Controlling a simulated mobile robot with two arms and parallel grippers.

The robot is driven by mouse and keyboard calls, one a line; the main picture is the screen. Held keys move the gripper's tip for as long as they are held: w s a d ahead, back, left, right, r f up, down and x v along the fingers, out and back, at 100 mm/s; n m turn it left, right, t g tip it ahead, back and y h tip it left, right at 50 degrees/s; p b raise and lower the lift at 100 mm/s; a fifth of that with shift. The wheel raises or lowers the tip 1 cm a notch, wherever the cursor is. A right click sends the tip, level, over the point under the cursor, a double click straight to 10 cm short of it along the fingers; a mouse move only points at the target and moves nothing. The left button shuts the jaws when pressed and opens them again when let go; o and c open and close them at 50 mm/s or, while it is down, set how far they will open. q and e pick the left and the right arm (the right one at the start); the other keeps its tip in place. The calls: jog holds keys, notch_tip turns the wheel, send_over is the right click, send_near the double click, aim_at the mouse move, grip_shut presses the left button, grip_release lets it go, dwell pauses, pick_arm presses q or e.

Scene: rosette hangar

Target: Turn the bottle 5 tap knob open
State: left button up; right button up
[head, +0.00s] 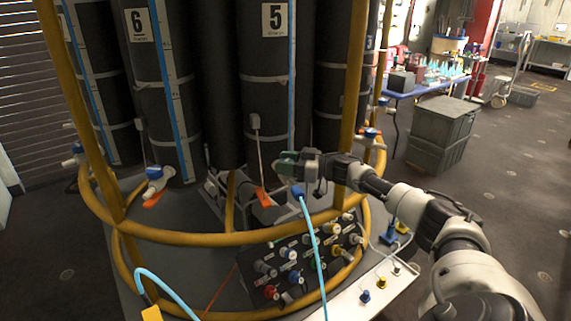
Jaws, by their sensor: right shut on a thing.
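Bottle 5 is a tall dark cylinder (263,95) with a white "5" label (275,19), standing behind the yellow rail. My right gripper (285,162) reaches in from the right to the foot of bottle 5. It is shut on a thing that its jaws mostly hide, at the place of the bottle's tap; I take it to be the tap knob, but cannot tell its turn. An orange tag (263,197) hangs just below left of the gripper. A blue fitting (298,192) with a light blue hose (316,250) is just below the gripper. My left gripper is out of view.
Bottle 6 (150,90) has a white tap with a blue knob (155,172). The yellow rail (200,238) curves in front. A black panel of coloured knobs (290,265) sits below.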

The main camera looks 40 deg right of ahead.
jog(key=shift+n+g+y+b, duration=1.15)
jog(key=shift+n+g+y, duration=0.15)
jog(key=shift+g+y, duration=0.15)
jog(key=o, duration=0.9)
jog(key=r, duration=0.4)
jog(key=shift+s+d+r+b, duration=0.2)
jog(key=shift+s+b, duration=0.05)
jog(key=shift+b, duration=0.1)
jog(key=shift+s+d+r+b, duration=0.5)
jog(key=shift+s+r, duration=0.6)
jog(key=shift+s, duration=0.65)
jog(key=shift+s+d+r+b, duration=0.25)
jog(key=shift+s+d+r, duration=0.4)
jog(key=shift+s+r, duration=0.8)
jog(key=shift+s+d+r+b, duration=0.4)
jog(key=shift+s+d+r, duration=0.25)
jog(key=shift+s, duration=1.4)
jog(key=shift+a+r, duration=0.1)
